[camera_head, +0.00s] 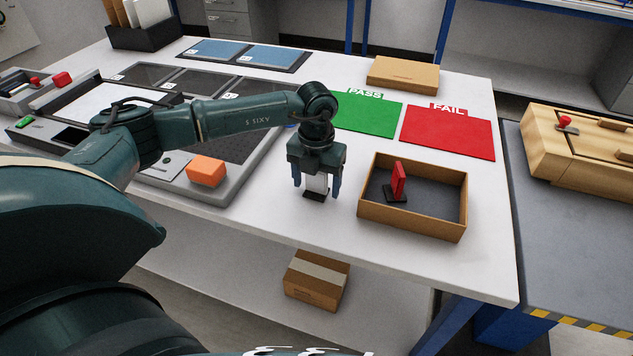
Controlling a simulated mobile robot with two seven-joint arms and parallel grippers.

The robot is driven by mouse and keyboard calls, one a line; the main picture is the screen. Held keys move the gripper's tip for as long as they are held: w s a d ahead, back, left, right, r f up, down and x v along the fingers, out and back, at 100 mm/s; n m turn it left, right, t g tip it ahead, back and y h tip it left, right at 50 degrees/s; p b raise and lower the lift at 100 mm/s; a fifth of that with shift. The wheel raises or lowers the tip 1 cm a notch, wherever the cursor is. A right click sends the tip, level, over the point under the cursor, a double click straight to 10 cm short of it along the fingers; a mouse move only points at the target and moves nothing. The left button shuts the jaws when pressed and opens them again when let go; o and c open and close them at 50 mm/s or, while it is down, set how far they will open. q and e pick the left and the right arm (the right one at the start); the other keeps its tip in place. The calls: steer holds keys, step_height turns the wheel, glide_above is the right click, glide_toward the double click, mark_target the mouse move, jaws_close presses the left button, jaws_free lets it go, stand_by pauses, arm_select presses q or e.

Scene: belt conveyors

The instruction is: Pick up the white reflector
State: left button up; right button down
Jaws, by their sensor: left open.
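The white reflector (317,182) stands upright on a small black base on the white table, left of the open box. My left gripper (316,189) points straight down over it. Its blue-grey fingers are open, one on each side of the reflector, with the tips near the level of the base. The gripper body hides the reflector's top. I cannot tell whether a finger touches it. My right gripper is not in the picture.
An open cardboard box (410,224) holding a red reflector (398,180) stands just right of the gripper. Behind are a green PASS mat (367,116) and a red FAIL mat (448,133). An orange block (206,171) sits on the grey machine at left.

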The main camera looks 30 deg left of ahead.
arm_select(q)
steer(key=shift+f, duration=0.2)
steer(key=c, duration=1)
steer(key=shift+c, duration=0.3)
steer(key=shift+r, duration=0.1)
